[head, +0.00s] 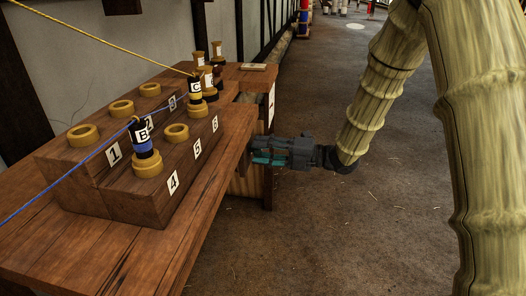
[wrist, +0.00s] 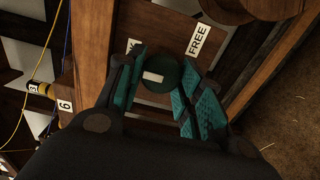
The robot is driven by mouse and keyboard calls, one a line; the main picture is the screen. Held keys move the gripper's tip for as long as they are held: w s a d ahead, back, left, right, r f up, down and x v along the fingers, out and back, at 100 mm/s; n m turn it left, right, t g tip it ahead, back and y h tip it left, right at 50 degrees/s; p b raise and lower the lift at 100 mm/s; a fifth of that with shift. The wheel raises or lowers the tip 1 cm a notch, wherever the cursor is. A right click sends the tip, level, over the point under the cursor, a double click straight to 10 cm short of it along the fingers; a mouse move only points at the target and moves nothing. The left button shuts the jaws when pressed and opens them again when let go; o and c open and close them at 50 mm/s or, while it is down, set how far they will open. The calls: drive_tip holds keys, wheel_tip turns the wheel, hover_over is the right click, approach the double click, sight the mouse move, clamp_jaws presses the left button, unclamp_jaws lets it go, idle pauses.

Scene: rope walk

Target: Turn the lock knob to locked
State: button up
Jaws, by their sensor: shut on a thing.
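The lock knob (wrist: 169,72) is dark green and round with a cream mark (wrist: 153,77), on a wooden panel in the wrist view. A FREE label (wrist: 199,38) is at its upper right. Another label (wrist: 134,45), mostly hidden by a finger and ending in K, is at its upper left. The cream mark sits left of the knob's middle. My gripper (wrist: 164,92), with teal finger pads, is shut on the knob, one finger on each side. In the head view my gripper (head: 266,156) is at the bench's right side; the knob is hidden there.
The wooden bench (head: 75,250) bears a stepped, numbered block (head: 105,195) with yellow rings. Bobbin B (head: 146,148) has a blue rope and bobbin C (head: 194,90) a yellow rope. Several spools stand behind. The floor (head: 330,225) right of the bench is mostly clear.

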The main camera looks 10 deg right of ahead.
drive_tip(key=o, duration=1)
drive_tip(key=shift+c, duration=0.2)
drive_tip(key=shift+d, duration=0.1)
drive_tip(key=v, duration=1.1)
drive_tip(key=shift+s+d, duration=0.15)
drive_tip(key=shift+d, duration=0.25)
drive_tip(key=shift+f, duration=0.1)
